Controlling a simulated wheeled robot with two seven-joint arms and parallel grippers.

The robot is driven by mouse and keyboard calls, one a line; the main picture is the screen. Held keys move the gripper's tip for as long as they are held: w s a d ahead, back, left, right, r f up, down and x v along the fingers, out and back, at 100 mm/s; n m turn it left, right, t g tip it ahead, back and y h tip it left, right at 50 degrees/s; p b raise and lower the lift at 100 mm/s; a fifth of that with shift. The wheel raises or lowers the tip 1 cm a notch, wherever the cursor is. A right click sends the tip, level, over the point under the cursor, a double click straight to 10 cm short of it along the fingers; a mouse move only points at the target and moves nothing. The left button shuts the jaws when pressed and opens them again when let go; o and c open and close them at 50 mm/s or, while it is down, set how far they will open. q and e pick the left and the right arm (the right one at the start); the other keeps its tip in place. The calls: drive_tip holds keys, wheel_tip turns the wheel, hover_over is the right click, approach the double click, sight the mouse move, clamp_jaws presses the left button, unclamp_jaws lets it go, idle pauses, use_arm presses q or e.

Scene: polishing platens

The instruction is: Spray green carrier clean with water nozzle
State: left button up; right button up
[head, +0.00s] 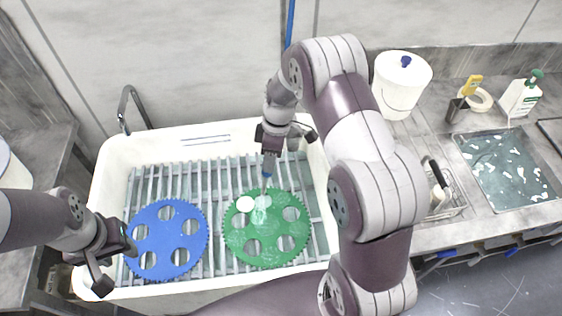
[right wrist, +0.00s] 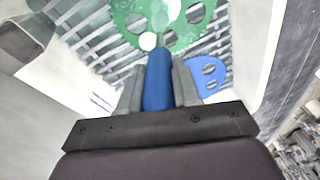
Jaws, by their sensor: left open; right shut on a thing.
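The green carrier (head: 266,250), a toothed disc with several round holes, lies flat on the slatted rack in the white sink. A pale wet patch (head: 262,203) shows on its upper part. My right gripper (head: 269,168) is shut on the blue water nozzle (head: 267,172) above the carrier's upper edge, pointing down at it. The right wrist view shows the nozzle (right wrist: 158,82) between the fingers, with a pale spray at its tip over the green carrier (right wrist: 185,32). My left gripper (head: 112,262) is open and empty at the sink's left rim, beside the blue carrier.
The blue carrier (head: 148,238) lies left of the green one on the rack (head: 214,184). The white sink (head: 104,190) has raised walls, and a faucet (head: 128,108) stands behind it. A white bucket (head: 400,90), a wire basket (head: 452,204) and a water tray (head: 510,168) are on the right.

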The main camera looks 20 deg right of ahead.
drive_tip(key=w+a, duration=0.5)
drive_tip(key=w, duration=0.1)
idle(0.3)
drive_tip(key=shift+s+d, duration=0.1)
idle(0.5)
drive_tip(key=shift+r+p, duration=1.4)
drive_tip(key=shift+r, duration=1.1)
